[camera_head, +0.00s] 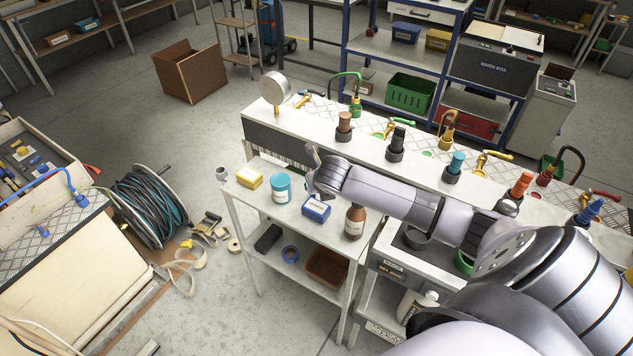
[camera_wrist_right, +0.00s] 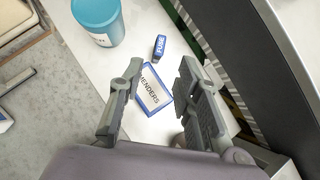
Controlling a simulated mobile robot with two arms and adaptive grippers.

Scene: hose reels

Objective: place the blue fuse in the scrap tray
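The blue fuse (camera_wrist_right: 160,47), a small block with FUSE on its face, lies on the white top of the cart, just beyond a blue-edged MENDERS box (camera_wrist_right: 155,92). In the head view the fuse is hidden by my right gripper (camera_head: 316,170). The right wrist view shows this gripper (camera_wrist_right: 161,65) open and empty above the cart top, its fingers either side of the MENDERS box and the fuse ahead between the tips. No tray is readably marked as scrap; a brown tray (camera_head: 326,267) sits on the cart's lower shelf. My left gripper is out of view.
A teal tub (camera_head: 281,188), yellow box (camera_head: 249,179), the MENDERS box (camera_head: 316,208) and brown bottle (camera_head: 354,220) stand on the cart top (camera_head: 262,207). The long bench (camera_head: 370,150) with hose fittings runs behind. A hose reel (camera_head: 150,207) stands at left on open floor.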

